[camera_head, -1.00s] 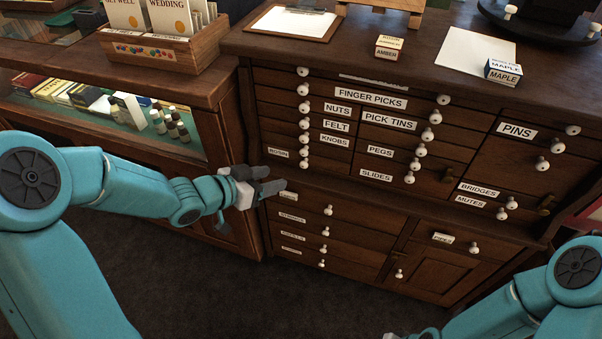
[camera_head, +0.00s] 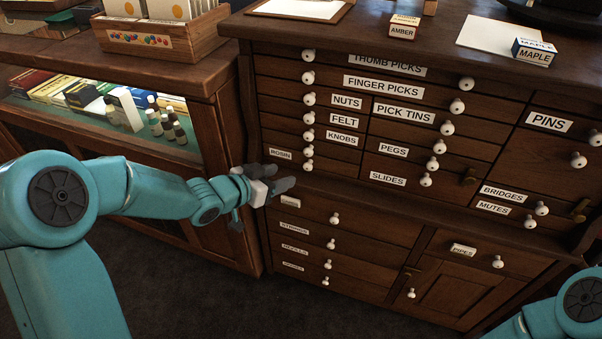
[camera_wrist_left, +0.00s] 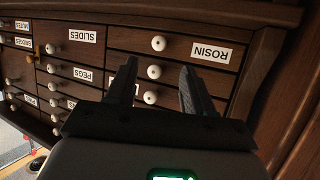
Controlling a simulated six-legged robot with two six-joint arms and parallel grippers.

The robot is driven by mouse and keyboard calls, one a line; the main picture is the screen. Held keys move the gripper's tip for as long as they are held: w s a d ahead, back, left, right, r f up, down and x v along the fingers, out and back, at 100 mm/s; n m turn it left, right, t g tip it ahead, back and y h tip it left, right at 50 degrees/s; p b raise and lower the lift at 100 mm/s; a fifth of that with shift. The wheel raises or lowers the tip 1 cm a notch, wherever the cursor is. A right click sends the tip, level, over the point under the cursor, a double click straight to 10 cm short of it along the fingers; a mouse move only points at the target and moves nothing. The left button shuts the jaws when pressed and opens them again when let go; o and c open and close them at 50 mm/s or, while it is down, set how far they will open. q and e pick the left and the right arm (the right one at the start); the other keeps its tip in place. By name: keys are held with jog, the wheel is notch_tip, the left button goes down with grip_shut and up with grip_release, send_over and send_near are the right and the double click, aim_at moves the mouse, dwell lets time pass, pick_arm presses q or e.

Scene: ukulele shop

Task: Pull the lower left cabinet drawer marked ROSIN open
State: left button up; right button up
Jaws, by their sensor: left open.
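The ROSIN drawer (camera_head: 285,161) is the lowest small drawer at the left of the upper cabinet, and it is shut. Its label (camera_wrist_left: 212,53) and white round knob (camera_wrist_left: 158,43) show upside down in the left wrist view. The knob also shows in the head view (camera_head: 307,166). My left gripper (camera_head: 284,177) is open and empty, just left of and below that knob, in front of the cabinet. In the left wrist view its two dark fingers (camera_wrist_left: 158,65) point toward the drawer fronts, apart from the knob. My right gripper is out of view; only part of that arm shows.
Other small drawers with knobs surround it, such as KNOBS (camera_head: 342,138) above and SLIDES (camera_head: 388,179) to the right. A ledge (camera_head: 340,197) juts out below, over wider lower drawers. A glass display case (camera_head: 150,120) stands close on the left. Dark floor lies in front.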

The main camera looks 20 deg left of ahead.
aim_at(306, 168)
pick_arm(q)
jog(key=b+x, duration=0.1)
jog(key=x, duration=0.8)
grip_shut()
